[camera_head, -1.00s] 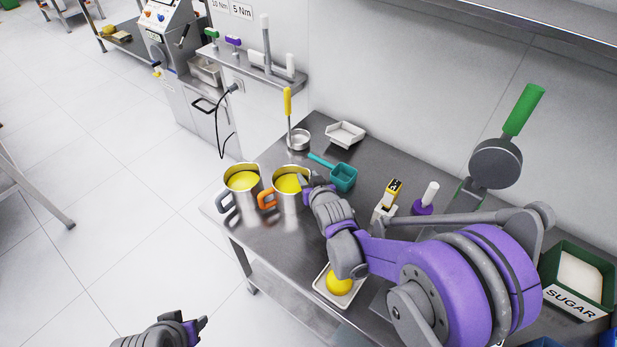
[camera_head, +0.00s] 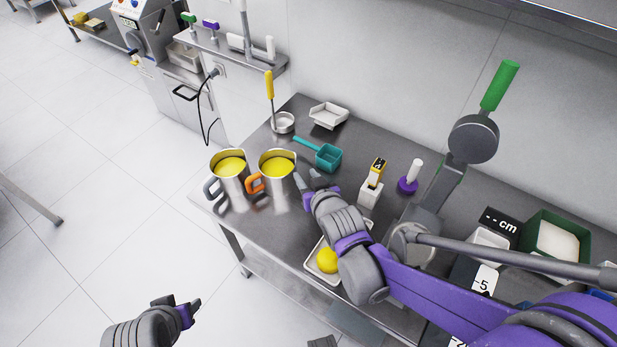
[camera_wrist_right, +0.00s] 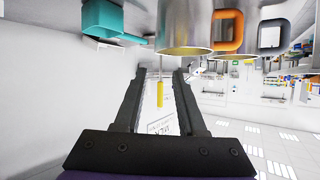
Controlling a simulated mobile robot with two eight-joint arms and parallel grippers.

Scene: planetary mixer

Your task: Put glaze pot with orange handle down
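The glaze pot with the orange handle (camera_head: 279,184) is a steel pot of yellow glaze standing upright on the steel table. Its orange handle (camera_head: 262,184) points left in the head view. In the right wrist view the pot (camera_wrist_right: 185,30) shows upside down at the top, beyond the fingertips. My right gripper (camera_head: 310,182) is open and empty, close to the pot's right side; a small gap seems to separate them. My left gripper (camera_head: 181,303) appears open and empty, over the floor at the lower left.
A similar pot with a grey handle (camera_head: 234,189) stands just left. A teal scoop (camera_head: 328,157), a ladle with yellow handle (camera_head: 269,88) and a white tray (camera_head: 329,115) lie behind. A tray with a yellow ball (camera_head: 327,261) is under my right arm. The table's front left edge is near the pots.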

